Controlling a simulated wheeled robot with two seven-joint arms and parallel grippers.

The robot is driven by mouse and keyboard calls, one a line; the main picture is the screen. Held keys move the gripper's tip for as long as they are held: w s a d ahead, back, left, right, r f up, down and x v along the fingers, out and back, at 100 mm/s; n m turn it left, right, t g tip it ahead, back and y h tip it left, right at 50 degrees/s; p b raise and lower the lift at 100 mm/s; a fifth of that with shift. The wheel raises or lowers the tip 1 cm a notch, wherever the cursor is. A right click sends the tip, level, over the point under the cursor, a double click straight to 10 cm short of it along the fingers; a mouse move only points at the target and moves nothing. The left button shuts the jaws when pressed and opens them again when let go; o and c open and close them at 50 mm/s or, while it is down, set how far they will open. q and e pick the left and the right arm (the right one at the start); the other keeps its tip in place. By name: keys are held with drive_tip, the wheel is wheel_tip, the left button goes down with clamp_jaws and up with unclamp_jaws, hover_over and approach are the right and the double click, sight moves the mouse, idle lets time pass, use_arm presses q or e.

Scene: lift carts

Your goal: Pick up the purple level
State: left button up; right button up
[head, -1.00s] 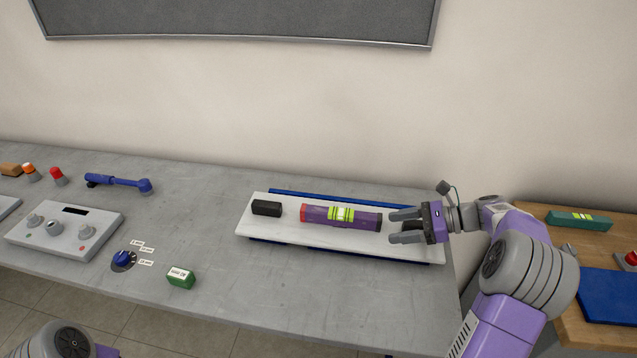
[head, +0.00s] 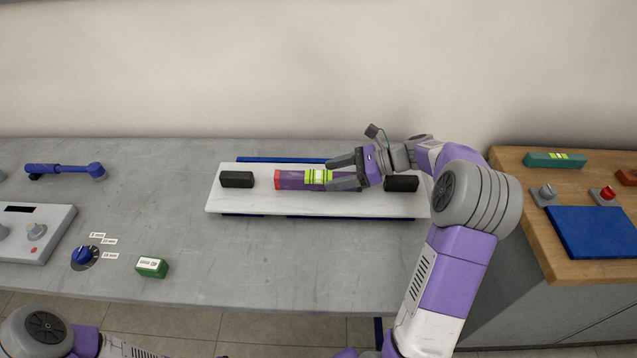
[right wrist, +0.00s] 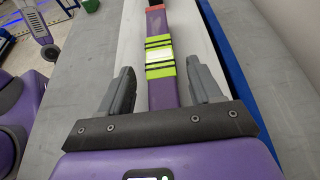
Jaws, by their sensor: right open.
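The purple level (head: 290,178) lies on a white board on the grey table, with a red end at left and a yellow-green band near its middle. It also shows in the right wrist view (right wrist: 163,97), running lengthwise between the fingers. My right gripper (head: 344,172) is open around the level's right part, one finger on each side. In the right wrist view, gaps show between the fingers (right wrist: 162,92) and the level. The level's right end is hidden by the gripper. My left gripper is not in view; only part of my left arm shows at the lower left.
The white board (head: 270,205) carries black blocks at its left (head: 237,179) and right (head: 402,183), with blue edges beyond it. A green block (head: 152,267), blue knob (head: 84,255) and blue wrench (head: 65,170) are left. A wooden table (head: 530,195) at right holds a teal level (head: 554,160).

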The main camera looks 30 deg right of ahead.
drive_tip(key=shift+c, duration=0.2)
drive_tip(key=shift+r, duration=0.1)
clamp_jaws()
